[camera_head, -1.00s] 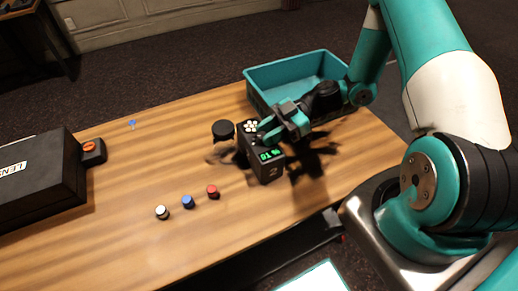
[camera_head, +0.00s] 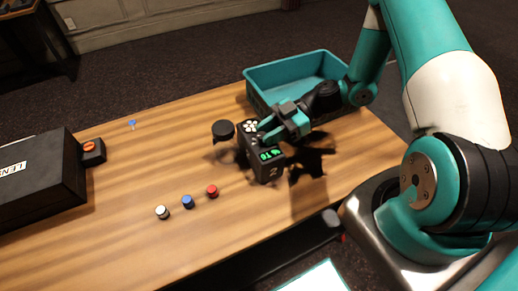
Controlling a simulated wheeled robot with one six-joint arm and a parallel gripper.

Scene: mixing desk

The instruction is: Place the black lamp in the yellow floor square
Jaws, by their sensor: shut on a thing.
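My gripper (camera_head: 270,133) reaches in from the right and is shut on the device. Its shadow lies apart on the desk, so it seems held just above the top. The fingertips are partly hidden. I see no yellow floor square.
The wooden desk (camera_head: 110,225) holds a white knob (camera_head: 162,212), a blue knob (camera_head: 188,202) and a red knob (camera_head: 212,191). A teal bin (camera_head: 290,68) stands behind my gripper. A large black case (camera_head: 40,180) is at left. A cyan-edged pale square (camera_head: 315,278) lies on the floor.

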